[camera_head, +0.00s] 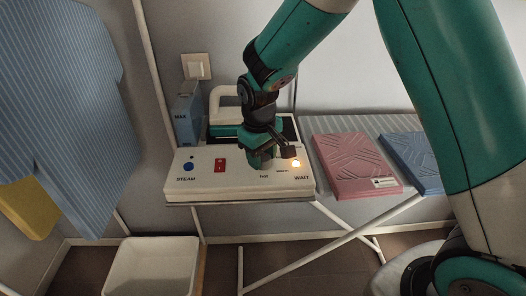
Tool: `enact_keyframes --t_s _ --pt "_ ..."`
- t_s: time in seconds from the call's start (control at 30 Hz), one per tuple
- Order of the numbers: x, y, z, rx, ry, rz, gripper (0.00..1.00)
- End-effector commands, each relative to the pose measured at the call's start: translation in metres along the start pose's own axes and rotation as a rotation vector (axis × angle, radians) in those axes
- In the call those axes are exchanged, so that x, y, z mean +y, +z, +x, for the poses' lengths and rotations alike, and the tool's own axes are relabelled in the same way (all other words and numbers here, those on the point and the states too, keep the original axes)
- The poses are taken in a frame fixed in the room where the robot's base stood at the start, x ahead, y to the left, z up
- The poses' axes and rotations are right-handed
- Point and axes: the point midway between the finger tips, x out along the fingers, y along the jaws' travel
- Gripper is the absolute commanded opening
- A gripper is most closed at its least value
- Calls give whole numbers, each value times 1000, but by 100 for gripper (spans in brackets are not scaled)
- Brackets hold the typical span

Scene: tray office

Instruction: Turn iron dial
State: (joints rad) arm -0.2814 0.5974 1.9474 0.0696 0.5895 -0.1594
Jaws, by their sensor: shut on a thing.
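The white iron station (208,181) stands on the ironing board with its control panel facing me. My gripper (264,160) points down at the panel, between the red switch and the lamp. It is shut on the iron dial, which its fingers hide, so I cannot read the dial's setting. The iron (226,102) with its pale handle rests behind the panel, partly hidden by my arm.
A blue-grey tank (186,118) marked "MAX" stands at the station's back left. Folded pink (352,167) and blue (408,158) cloths lie on the ironing board to the right. A white bin (150,268) stands below left. Blue striped shirts (75,110) hang at the left.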

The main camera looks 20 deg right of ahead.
Motion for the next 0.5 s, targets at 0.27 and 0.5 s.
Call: enact_keyframes --t_s 0.27,0.5 --pt "0 0 -1 -12 -1 213 19" --pt "1 -1 0 -18 -1 331 19"
